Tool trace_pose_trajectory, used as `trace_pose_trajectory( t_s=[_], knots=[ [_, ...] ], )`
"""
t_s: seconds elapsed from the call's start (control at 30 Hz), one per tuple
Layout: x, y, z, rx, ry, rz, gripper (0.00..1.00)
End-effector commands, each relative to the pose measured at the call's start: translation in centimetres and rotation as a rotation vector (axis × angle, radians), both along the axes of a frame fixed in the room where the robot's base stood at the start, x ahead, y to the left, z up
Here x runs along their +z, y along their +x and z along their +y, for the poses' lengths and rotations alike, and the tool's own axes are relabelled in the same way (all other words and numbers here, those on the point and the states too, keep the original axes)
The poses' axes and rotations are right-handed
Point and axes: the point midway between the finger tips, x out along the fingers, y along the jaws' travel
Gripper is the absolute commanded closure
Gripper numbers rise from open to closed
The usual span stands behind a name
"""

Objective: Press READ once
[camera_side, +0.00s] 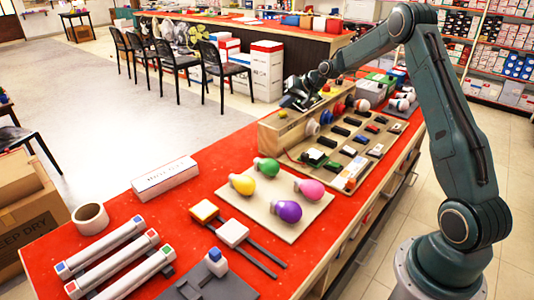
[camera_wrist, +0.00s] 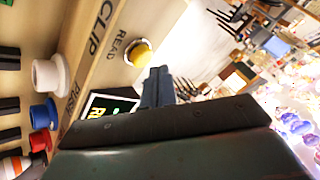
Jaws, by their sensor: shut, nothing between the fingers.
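The READ button is a round yellow cap in a pale ring on a wooden panel, in the wrist view (camera_wrist: 139,54) beside the printed word READ. In the side view the yellow cap (camera_side: 283,114) shows small at the panel's left end. My gripper (camera_wrist: 158,72) is shut and empty. In the wrist view its fingertips appear just below and right of the yellow cap. In the side view my gripper (camera_side: 292,102) is over the left end of the panel, close to the button. I cannot tell whether the fingertips touch it.
A small dark display (camera_wrist: 112,104) is partly hidden by my gripper. A white knob (camera_wrist: 50,74), a blue knob (camera_wrist: 42,115) and a red one stand along the panel. Colored bulbs on a board (camera_side: 275,190) and white tubes (camera_side: 115,258) lie on the red tabletop.

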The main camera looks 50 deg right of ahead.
Motion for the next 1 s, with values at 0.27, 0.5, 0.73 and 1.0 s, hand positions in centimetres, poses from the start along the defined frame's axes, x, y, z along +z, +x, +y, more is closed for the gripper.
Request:
trace_pose_trajectory(
  t_s=[0.27, 0.5, 0.73, 1.0],
  knots=[
    [-0.02, 0.00, 0.00, 0.000, 0.000, 0.000, 1.00],
    [-0.48, -0.02, -0.01, 0.001, 0.000, 0.001, 1.00],
    [-0.88, -0.02, -0.02, 0.000, 0.000, 0.000, 1.00],
    [-0.87, -0.02, -0.03, 0.000, 0.000, 0.000, 1.00]
  ],
)
